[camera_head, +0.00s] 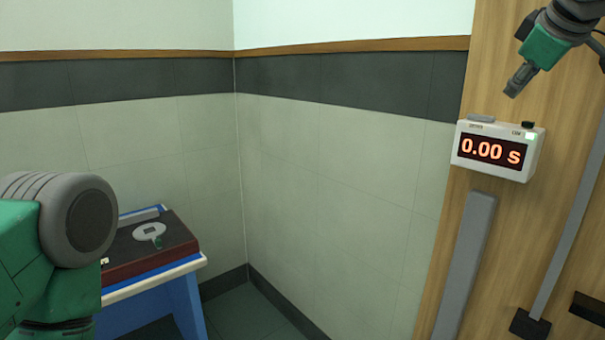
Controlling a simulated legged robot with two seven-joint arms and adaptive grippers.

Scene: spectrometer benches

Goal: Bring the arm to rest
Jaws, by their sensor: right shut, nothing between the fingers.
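My right gripper (515,84) is at the upper right, with dark fingers and a green body. It is shut and empty, pointing down and left. It hangs just above the white timer box, with clear space between them in the picture. The timer (493,152) sits against the wooden panel and reads "0.00 s" in orange. It has a grey bar and a dark knob on top, and a small lit green spot by the knob. My left arm shows as a green and grey link at the left edge; its gripper is out of view.
A wooden panel (455,215) stands at the right, with a grey vertical strip (465,265) and a thin rod (570,235) on it. A blue table (187,300) at the lower left bears a dark red board (180,240) with a pale round device (149,232). The middle is clear before tiled walls.

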